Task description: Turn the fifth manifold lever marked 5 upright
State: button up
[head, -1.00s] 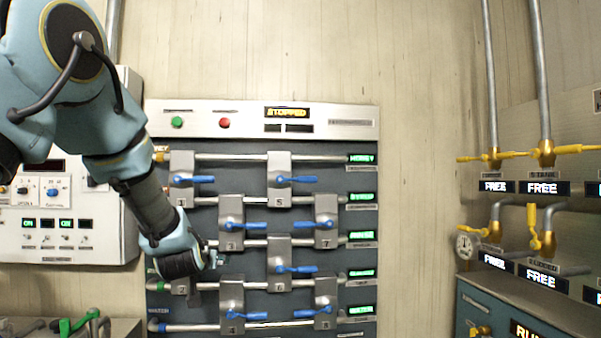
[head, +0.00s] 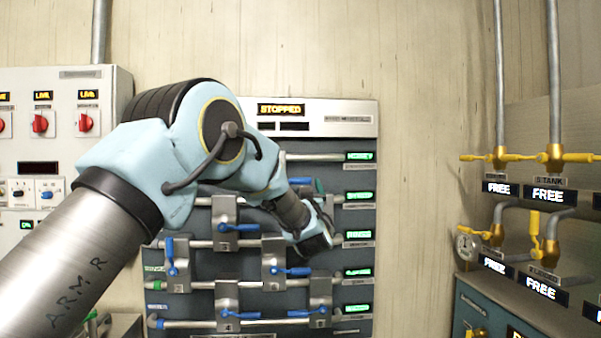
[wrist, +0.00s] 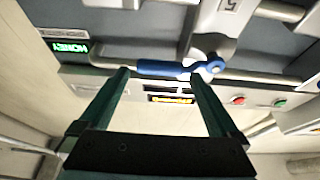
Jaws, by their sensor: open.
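The lever marked 5 is a blue handle (wrist: 165,68) on a grey valve block (wrist: 215,22) with a 5 on it, upside down in the wrist view. The handle lies horizontal, along the pipe. My gripper (wrist: 160,73) is open, its two dark green fingers apart with the handle between their tips. I cannot tell whether either finger touches it. In the head view my arm hides block 5, and only a bit of the blue handle (head: 300,181) shows.
Blue levers 3 (head: 240,227), 6 (head: 292,271), 4 (head: 242,315) and 8 (head: 306,313) lie horizontal. One lever at left (head: 169,254) stands upright. A STOPPED display (head: 281,110) is above. Yellow-handled valves (head: 553,157) stand at right.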

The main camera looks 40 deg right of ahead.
aim_at(301, 181)
jog(key=shift+p+x, duration=0.75)
jog(key=shift+x, duration=1.25)
jog(key=shift+c, duration=0.4)
grip_shut()
jog(key=shift+f, duration=0.1)
